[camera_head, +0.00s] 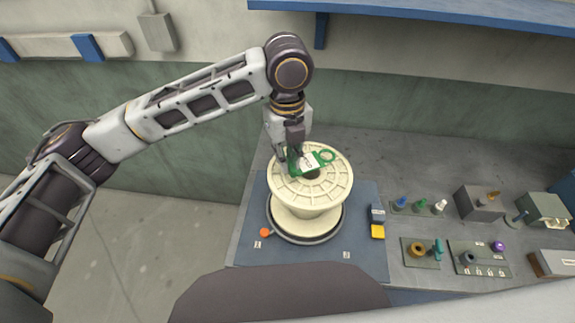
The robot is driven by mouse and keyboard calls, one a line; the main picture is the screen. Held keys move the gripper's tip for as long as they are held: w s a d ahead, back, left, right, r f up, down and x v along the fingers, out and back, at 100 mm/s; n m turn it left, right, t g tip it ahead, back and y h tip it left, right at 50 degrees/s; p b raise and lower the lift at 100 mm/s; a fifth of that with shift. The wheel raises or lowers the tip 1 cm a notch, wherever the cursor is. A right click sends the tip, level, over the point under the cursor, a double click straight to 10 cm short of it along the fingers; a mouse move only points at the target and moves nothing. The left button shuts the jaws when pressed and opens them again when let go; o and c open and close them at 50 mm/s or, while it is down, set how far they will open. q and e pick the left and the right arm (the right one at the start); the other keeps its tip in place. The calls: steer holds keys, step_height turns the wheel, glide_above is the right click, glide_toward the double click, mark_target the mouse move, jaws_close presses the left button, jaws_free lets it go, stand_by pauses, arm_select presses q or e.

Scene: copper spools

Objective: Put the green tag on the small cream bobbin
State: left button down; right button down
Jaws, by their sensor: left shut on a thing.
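The green tag (326,156) has a white label and a ring-shaped end. My left gripper (294,158) is shut on it and holds it over the top of the cream bobbin (331,186). From this view I cannot tell whether the tag touches the flange. The bobbin stands upright on a dark round base on a blue mat (364,258). The tag and fingers partly hide the bobbin's centre. My right gripper is not in view.
An orange knob (265,232) sits left of the base. A blue shelf (430,14) hangs above.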

arm_select(q)
steer(key=shift+f, duration=0.15)
steer(key=shift+f, duration=1.75)
steer(key=shift+f, duration=0.1)
steer(key=c, duration=1.5)
jaws_free()
steer(key=shift+o, duration=0.2)
step_height(320, 180, up, 12)
steer(key=shift+r+b, duration=0.15)
steer(key=shift+b, duration=0.15)
